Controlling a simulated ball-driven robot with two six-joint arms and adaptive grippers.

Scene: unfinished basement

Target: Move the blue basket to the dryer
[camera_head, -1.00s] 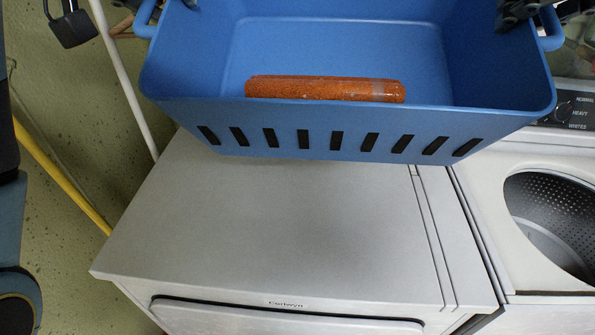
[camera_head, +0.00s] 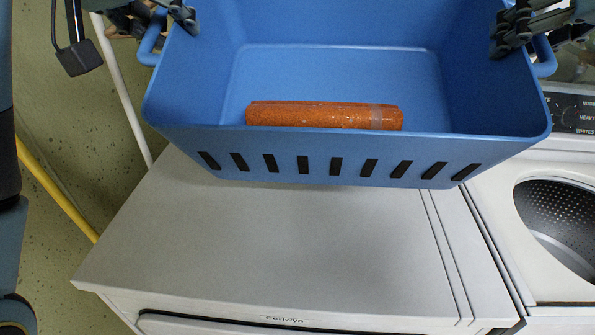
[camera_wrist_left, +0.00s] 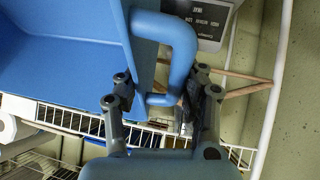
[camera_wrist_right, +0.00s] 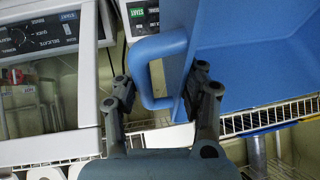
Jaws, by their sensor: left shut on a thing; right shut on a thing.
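The blue basket (camera_head: 340,158), with dark slots along its front, is held level in the head view. It overlaps the back part of the white dryer top (camera_head: 270,240); I cannot tell whether it touches the top. An orange-red roll (camera_head: 325,116) lies inside it. My left gripper (camera_head: 175,17) is shut at the basket's left side; the left wrist view shows its fingers (camera_wrist_left: 162,92) around the wall and handle (camera_wrist_left: 180,45). My right gripper (camera_head: 515,30) is shut at the right side, its fingers (camera_wrist_right: 160,88) around the wall and handle (camera_wrist_right: 150,48).
A washer with an open drum (camera_head: 560,220) stands close at the dryer's right. A white pipe (camera_head: 122,90), a yellow pipe (camera_head: 58,190) and a hanging dark padlock-like object (camera_head: 80,58) are at left. The dryer's front top is clear. Wire shelving (camera_wrist_left: 80,120) shows beyond the basket.

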